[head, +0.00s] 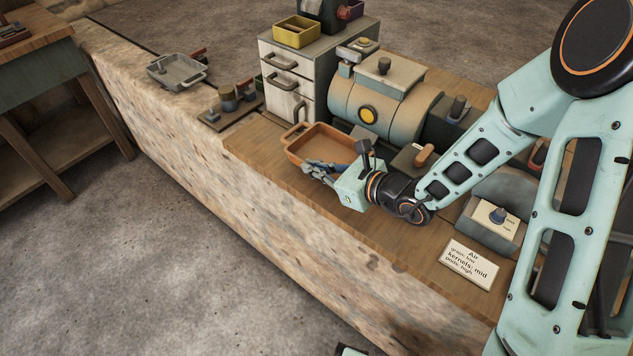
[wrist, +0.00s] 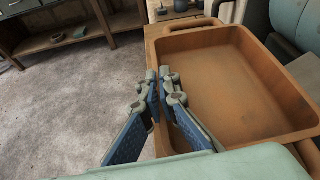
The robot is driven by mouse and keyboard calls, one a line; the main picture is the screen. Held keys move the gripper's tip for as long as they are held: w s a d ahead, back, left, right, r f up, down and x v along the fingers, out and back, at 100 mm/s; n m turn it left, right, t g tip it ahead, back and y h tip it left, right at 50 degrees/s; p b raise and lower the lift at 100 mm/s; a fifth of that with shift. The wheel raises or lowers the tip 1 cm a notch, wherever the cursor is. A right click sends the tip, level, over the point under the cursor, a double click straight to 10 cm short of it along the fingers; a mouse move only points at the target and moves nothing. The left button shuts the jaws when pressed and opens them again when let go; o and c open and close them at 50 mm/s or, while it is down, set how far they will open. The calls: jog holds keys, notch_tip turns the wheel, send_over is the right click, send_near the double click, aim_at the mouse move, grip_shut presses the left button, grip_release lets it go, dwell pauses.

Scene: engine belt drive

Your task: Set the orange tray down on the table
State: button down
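The orange tray (head: 300,153) is a shallow, empty, open box with a loop handle at each end. It is level over the front part of the wooden table (head: 252,150), beside the drawer cabinet. In the wrist view the tray (wrist: 240,90) fills the right half. My gripper (head: 308,168) is at the tray's near long side. In the wrist view my gripper's blue fingers (wrist: 162,85) close around that side wall, one outside and one inside. The tray's underside is hidden, so I cannot tell whether it touches the table.
A white drawer cabinet (head: 283,92) with a yellow bin (head: 297,32) stands behind. A large grey-green cylindrical machine (head: 385,105) is close behind the tray. A lettered card (head: 470,264) lies at right. A grey metal tray (head: 177,72) sits at far left.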

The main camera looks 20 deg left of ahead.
aim_at(314, 192)
jog(key=shift+f+b, duration=0.35)
jog(key=shift+f, duration=2.15)
jog(key=shift+f, duration=0.15)
jog(key=c, duration=2.2)
grip_release()
jog(key=shift+o, duration=0.2)
jog(key=shift+d+r, duration=0.25)
jog(key=p+v, duration=0.1)
jog(key=v, duration=1)
jog(key=shift+s+d, duration=0.15)
jog(key=shift+d, duration=0.05)
